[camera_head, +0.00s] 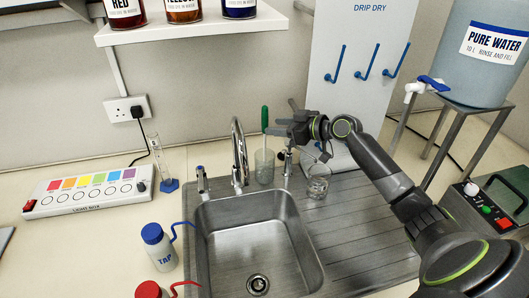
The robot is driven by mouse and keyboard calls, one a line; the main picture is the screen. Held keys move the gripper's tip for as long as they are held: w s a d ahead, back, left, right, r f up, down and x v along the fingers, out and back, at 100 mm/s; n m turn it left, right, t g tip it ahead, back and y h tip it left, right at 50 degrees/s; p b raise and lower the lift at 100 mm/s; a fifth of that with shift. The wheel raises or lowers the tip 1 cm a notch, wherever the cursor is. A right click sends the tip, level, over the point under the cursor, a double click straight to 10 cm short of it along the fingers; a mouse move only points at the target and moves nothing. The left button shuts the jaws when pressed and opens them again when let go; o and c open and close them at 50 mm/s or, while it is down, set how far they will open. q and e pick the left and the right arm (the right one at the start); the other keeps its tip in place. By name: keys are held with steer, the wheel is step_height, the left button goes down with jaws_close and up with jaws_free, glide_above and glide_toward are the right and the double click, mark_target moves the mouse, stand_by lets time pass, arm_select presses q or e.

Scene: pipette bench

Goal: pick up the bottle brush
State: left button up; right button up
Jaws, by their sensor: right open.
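The bottle brush shows as a green upright handle (265,118) behind the sink, next to the tap. Its lower end goes down into a clear glass container (264,168), where the brush head is hard to make out. My right gripper (278,120) is open beside the green handle, just to its right, with its fingers pointing left. I cannot tell whether a finger touches the handle. My left gripper is not in view.
A steel sink (202,245) with a tall tap (240,150) lies in front. A glass beaker (317,184) stands on the drainer below my right arm. A drip-dry board (335,40) with blue pegs stands behind. A TAP bottle (158,247) is left of the sink.

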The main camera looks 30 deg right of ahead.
mark_target(265, 126)
steer(key=p+x, duration=0.3)
steer(key=x, duration=0.2)
steer(key=shift+w+a+f, duration=0.1)
steer(key=shift+w, duration=0.05)
jaws_close()
